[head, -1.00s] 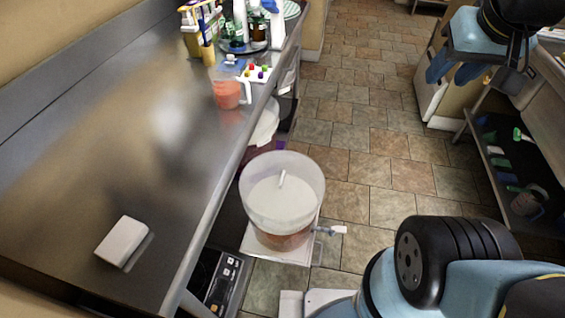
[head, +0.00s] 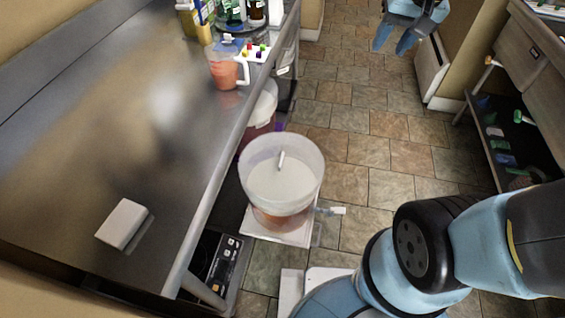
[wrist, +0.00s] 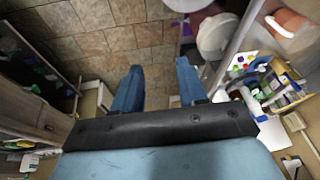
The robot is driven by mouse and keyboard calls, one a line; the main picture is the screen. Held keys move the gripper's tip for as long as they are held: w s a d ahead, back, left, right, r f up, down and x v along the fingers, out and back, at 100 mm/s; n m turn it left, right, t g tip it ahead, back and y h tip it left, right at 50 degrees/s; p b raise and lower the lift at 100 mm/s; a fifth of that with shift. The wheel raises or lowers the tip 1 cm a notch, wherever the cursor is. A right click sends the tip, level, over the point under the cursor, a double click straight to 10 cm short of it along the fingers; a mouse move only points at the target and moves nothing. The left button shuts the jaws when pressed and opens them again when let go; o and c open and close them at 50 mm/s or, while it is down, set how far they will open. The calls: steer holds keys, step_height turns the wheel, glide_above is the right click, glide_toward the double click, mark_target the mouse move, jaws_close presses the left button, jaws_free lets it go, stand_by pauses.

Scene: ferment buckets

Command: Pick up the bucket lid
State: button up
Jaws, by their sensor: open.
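A white round lid (head: 264,104) tops the rear bucket (head: 256,132), partly hidden by the counter edge. This lid also shows in the wrist view (wrist: 218,36), near the top. In front stands a clear bucket (head: 257,203) with a pale round surface and a small white upright piece inside. I cannot tell whether that surface is a lid or the contents. My gripper (head: 392,46) is open and empty above the floor at the top of the head view. Its two blue fingers (wrist: 158,72) are apart in the wrist view, and the lid is beyond them to the upper right.
The steel counter (head: 60,190) runs along the left, with a white block (head: 123,224), a measuring jug (head: 226,70) of orange liquid and several bottles (head: 232,12). A black hot plate (head: 222,262) sits below. Shelving (head: 500,150) stands right. The tiled floor between is open.

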steer(key=w+a+f+g, duration=0.1)
steer(key=w+a+f, duration=0.5)
steer(key=a+f, duration=0.1)
steer(key=m+g+h, duration=0.1)
steer(key=g, duration=0.2)
glide_above(281, 159)
step_height(281, 159, down, 29)
steer(key=shift+f, duration=7.15)
steer(key=shift+c, duration=0.2)
jaws_close()
